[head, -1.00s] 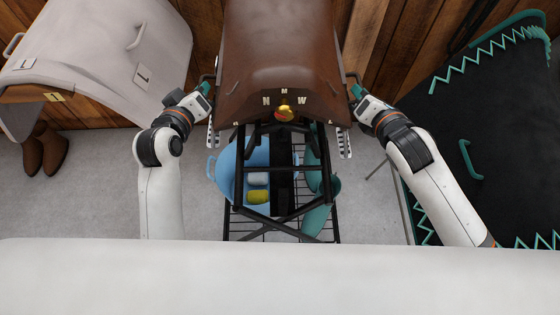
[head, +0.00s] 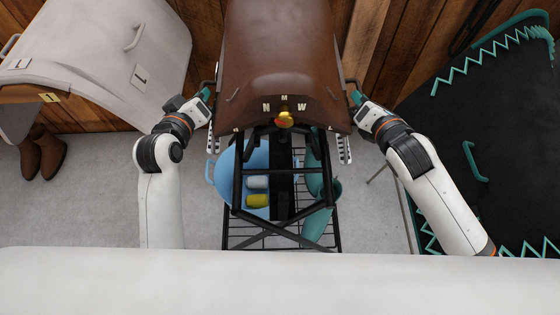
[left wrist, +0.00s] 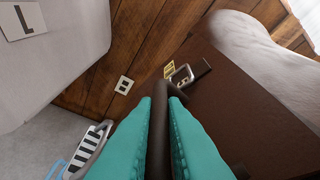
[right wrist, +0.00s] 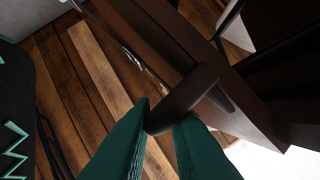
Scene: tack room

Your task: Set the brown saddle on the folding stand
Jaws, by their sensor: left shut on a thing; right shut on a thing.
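The brown saddle (head: 278,50) is at the top centre of the head view, roughly level, directly over the black folding stand (head: 238,185). It hides the stand's top, so I cannot tell whether the two touch. My left gripper (head: 207,90) is shut on the dark handle at the saddle's left side; in the left wrist view, its teal fingers close around this handle (left wrist: 160,125). My right gripper (head: 356,95) is shut on the handle at the right side, and the right wrist view shows the dark handle (right wrist: 180,100) between its fingers.
A pale grey saddle (head: 100,45) with a label stands at the left, with brown boots (head: 42,155) below. A blue tub (head: 222,180) sits low within the stand's frame. A wooden wall is behind.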

